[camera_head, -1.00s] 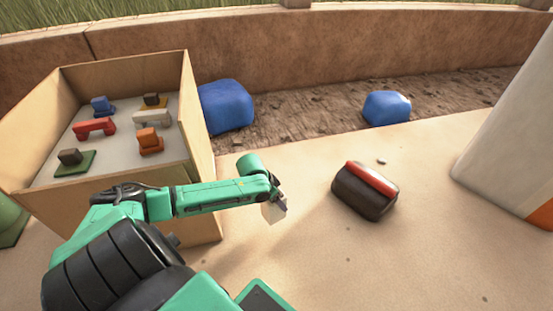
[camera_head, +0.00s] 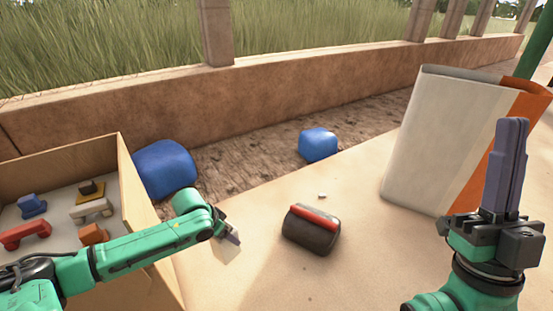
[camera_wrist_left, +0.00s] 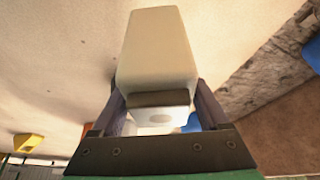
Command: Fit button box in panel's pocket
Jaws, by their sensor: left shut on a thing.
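My left gripper (camera_head: 232,238) is low over the sandy ground, left of a dark rounded block with a red bar on top (camera_head: 311,235). In the left wrist view its two fingers (camera_wrist_left: 160,115) are shut on a cream box (camera_wrist_left: 157,48) with a dark brown strip at its near end. I cannot tell which thing is the panel, and no pocket is clearly visible.
An open tan bin (camera_head: 145,220) at the left holds several coloured pieces. Two blue lumps (camera_head: 164,168) (camera_head: 318,145) lie by the low wall (camera_head: 270,95). A tall white and orange object (camera_head: 430,140) stands behind the right gripper.

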